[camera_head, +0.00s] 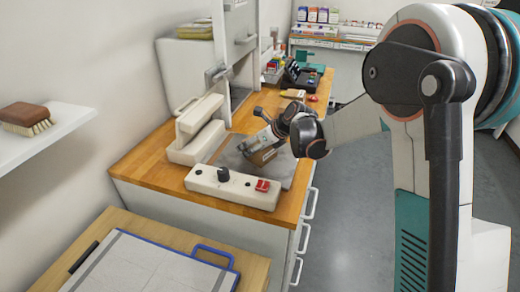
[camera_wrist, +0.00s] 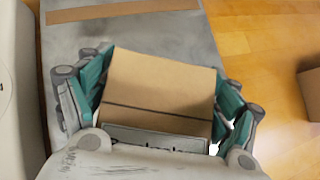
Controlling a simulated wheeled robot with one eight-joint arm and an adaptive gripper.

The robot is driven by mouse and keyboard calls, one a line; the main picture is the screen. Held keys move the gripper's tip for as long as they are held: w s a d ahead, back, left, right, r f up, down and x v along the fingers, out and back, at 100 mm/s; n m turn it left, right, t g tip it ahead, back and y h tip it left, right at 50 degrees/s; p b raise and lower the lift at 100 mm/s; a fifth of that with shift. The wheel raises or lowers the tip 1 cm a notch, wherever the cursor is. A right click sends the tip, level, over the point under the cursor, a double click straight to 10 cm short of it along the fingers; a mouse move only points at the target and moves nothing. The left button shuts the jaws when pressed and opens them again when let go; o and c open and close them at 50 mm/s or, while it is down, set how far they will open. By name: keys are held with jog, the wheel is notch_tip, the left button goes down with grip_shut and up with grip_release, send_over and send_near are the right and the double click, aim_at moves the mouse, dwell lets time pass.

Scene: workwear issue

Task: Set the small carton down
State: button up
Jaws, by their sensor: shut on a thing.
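The small brown carton (camera_wrist: 160,85) sits between the teal finger pads of my gripper (camera_wrist: 162,75) in the wrist view. The fingers close on it from left and right. A dark line crosses its face, and its lower end is hidden by the gripper's body. In the head view my gripper (camera_head: 262,140) is low over the grey metal plate (camera_head: 283,178), and part of the carton (camera_head: 264,156) shows beneath it. I cannot tell whether the carton touches the plate.
A white machine (camera_head: 198,140) with a handle stands left of the plate. A white control box (camera_head: 232,188) with a black knob and red switch is in front. Another brown box (camera_wrist: 311,95) lies on the wooden counter (camera_wrist: 255,40) at right. Trays and small goods stand farther back.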

jog(key=shift+c, duration=0.2)
jog(key=shift+r, duration=0.25)
jog(key=shift+c, duration=0.9)
notch_tip(320, 180, up, 18)
jog(key=p, duration=0.7)
jog(key=shift+r, duration=0.25)
jog(key=shift+c, duration=1.2)
jog(key=s+d+f+m+t+h, duration=0.1)
jog(key=s+d+f+m+h, duration=0.1)
jog(key=s+d, duration=0.4)
jog(key=s+d+f+m+t+h, duration=0.1)
jog(key=s+d+f+m, duration=0.2)
jog(key=s+d, duration=0.4)
jog(key=d+f, duration=0.1)
jog(key=d, duration=0.3)
jog(key=shift+s+m+h, duration=0.15)
jog(key=shift+m+h, duration=0.15)
jog(key=shift+h, duration=0.1)
